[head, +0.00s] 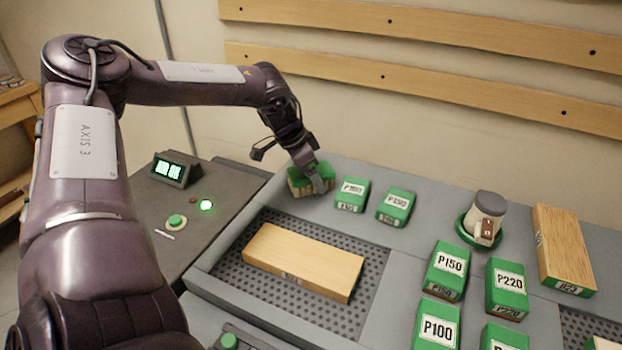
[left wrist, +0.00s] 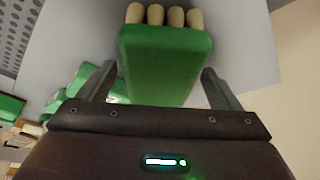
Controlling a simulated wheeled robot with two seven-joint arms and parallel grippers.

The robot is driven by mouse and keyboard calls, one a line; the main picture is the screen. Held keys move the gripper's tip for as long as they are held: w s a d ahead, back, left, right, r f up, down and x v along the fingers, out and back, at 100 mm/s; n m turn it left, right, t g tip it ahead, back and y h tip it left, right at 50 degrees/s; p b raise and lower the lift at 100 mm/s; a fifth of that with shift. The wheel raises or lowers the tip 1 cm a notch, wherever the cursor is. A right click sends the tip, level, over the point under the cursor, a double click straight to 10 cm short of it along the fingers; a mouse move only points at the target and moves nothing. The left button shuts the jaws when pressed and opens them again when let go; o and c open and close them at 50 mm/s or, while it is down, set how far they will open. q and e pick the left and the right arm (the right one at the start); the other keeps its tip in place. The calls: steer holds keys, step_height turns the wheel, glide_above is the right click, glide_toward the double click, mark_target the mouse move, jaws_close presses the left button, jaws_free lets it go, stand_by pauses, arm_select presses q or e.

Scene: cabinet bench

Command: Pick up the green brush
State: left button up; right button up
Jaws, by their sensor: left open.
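The green brush (head: 298,182) has a green body with pale wooden-looking rolls along one side. It sits on the grey bench at the back left, beside the perforated recess. My left gripper (head: 317,177) is down at it. In the left wrist view the brush (left wrist: 165,62) lies between the two open fingers of my left gripper (left wrist: 158,85), with a gap visible on each side. The fingers partly hide the brush in the head view. My right gripper is not in view.
Two green labelled blocks (head: 352,194) (head: 395,206) stand just right of the brush. A wooden board (head: 303,261) lies on the perforated recess.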

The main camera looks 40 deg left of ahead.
arm_select(q)
steer(key=shift+f, duration=0.1)
stand_by(0.5)
steer(key=c, duration=1.2)
steer(key=shift+r+p, duration=0.45)
steer(key=shift+p, duration=0.1)
step_height(320, 180, up, 20)
steer(key=shift+f+b, duration=0.15)
steer(key=shift+b, duration=0.3)
